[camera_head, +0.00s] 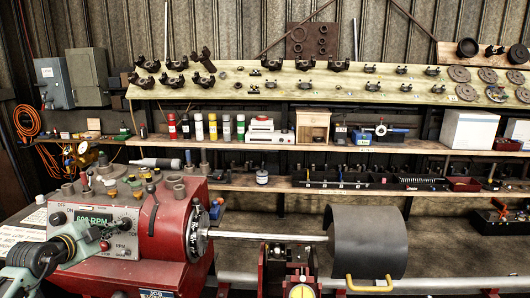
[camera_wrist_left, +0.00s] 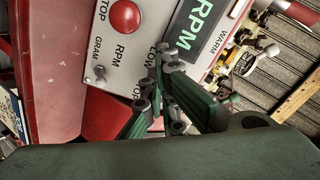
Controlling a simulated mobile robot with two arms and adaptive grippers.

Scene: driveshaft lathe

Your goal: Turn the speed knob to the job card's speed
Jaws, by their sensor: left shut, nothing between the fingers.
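The red lathe's grey control panel (camera_head: 125,212) is at the left in the head view. It carries a green display (camera_head: 95,218) that seems to read 600 RPM. A red round knob (camera_head: 104,245) sits below the display beside the letters RPM; this red knob also shows in the left wrist view (camera_wrist_left: 125,16). My left gripper (camera_head: 82,236) is shut and empty in front of the panel. In the left wrist view its fingertips (camera_wrist_left: 160,62) are near the word LOW and the display, apart from the red knob. A partly cut-off label starting JOB (camera_head: 157,294) is at the bottom; its speed is unreadable.
The chuck (camera_head: 196,232) holds a long shaft (camera_head: 265,237) running right. A dark curved guard (camera_head: 368,240) with a yellow handle stands over the shaft. Several parts and bottles line the shelves behind. A small metal switch (camera_wrist_left: 99,71) is on the panel.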

